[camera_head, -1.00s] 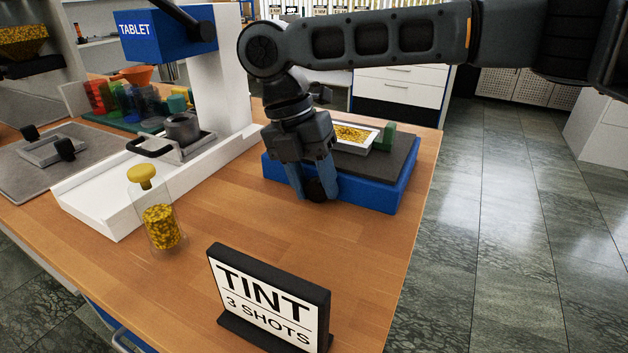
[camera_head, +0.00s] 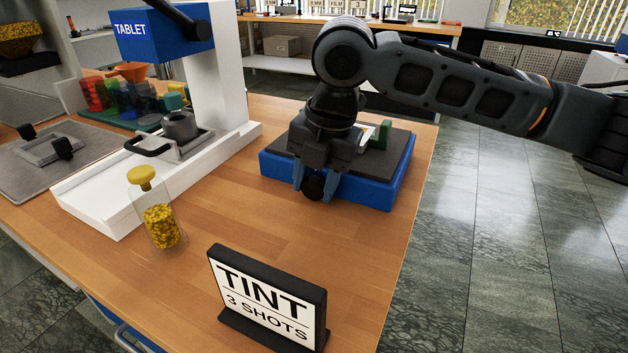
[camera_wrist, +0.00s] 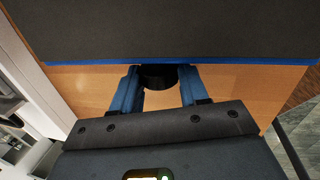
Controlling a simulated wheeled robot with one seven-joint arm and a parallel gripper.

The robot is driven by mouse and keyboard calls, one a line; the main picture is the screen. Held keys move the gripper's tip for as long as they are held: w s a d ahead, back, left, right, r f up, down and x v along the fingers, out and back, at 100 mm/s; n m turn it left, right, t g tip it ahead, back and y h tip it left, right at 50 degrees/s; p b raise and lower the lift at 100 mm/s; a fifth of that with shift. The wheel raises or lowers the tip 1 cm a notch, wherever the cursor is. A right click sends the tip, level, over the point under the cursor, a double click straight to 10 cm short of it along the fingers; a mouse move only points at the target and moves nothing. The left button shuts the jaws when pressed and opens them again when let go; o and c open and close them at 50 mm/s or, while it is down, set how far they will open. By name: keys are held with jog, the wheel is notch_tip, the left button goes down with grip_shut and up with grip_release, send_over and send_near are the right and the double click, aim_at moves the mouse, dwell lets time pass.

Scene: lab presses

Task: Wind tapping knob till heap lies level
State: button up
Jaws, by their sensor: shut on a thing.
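The tapping knob (camera_head: 314,188) is a round black knob on the front side of a blue base (camera_head: 372,193) with a dark grey top (camera_head: 400,155). My gripper (camera_head: 315,190) points down and is shut on the knob, one blue finger on each side. In the wrist view the black knob (camera_wrist: 158,77) sits between the two fingers (camera_wrist: 157,90), below the blue edge of the base. A pale tray (camera_head: 366,134) on the grey top is mostly hidden behind my gripper, so its heap cannot be seen now.
A black sign (camera_head: 268,300) reading TINT 3 SHOTS stands at the front. A glass jar (camera_head: 162,228) of yellow grains with a yellow scoop or stopper stands left. A blue and white tablet press (camera_head: 220,90) stands behind it. A green block (camera_head: 379,137) sits on the base. Bare wood lies between.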

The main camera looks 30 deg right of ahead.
dwell(0.4)
jog(key=shift+r, duration=0.1)
jog(key=o, duration=0.8)
jog(key=r, duration=0.2)
jog(key=s+r, duration=0.1)
jog(key=r, duration=0.2)
jog(key=d+r, duration=0.1)
jog(key=r, duration=0.1)
jog(key=shift+s+r+p, duration=0.2)
jog(key=shift+s+p, duration=0.1)
jog(key=shift+p, duration=0.05)
